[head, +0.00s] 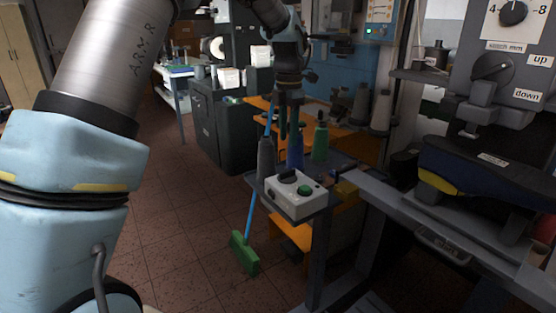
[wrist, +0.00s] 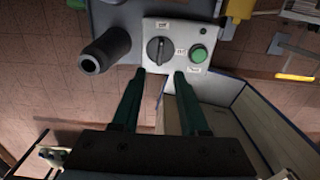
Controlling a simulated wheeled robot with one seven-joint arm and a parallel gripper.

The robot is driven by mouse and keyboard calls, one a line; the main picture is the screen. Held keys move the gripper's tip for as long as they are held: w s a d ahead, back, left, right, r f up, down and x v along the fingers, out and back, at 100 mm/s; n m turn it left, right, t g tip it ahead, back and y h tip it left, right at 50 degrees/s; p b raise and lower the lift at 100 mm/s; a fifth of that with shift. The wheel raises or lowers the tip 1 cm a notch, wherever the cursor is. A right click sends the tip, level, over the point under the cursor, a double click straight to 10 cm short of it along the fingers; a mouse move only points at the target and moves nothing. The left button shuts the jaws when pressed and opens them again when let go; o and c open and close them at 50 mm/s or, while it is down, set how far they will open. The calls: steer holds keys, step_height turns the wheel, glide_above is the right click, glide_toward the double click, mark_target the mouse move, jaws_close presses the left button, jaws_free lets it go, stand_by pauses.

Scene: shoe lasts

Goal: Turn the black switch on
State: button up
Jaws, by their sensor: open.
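The black switch (head: 287,177) is a round rotary knob on a white control box (head: 293,208) at the corner of a grey shelf. In the wrist view the black switch (wrist: 157,50) shows a raised bar running roughly up and down. Small labels above it and to its right are too blurred to read surely. A green button (wrist: 198,54) is right of it. My gripper (head: 288,136) is above and behind the box in the head view. In the wrist view my gripper (wrist: 159,74) is open and empty, its two dark green fingers pointing toward the switch, apparently apart from it.
A grey cone (head: 265,158), a blue cone (head: 295,151) and a green bottle-like cone (head: 320,140) stand close behind the box. A green broom (head: 244,253) leans below. A machine with dials (head: 493,67) stands right. Tiled floor is clear left.

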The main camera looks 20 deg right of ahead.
mark_target(288, 171)
step_height(288, 171, down, 11)
steer(key=p, duration=0.2)
steer(key=shift+r+p, duration=0.2)
steer(key=shift+p, duration=0.2)
jaws_close()
stand_by(0.4)
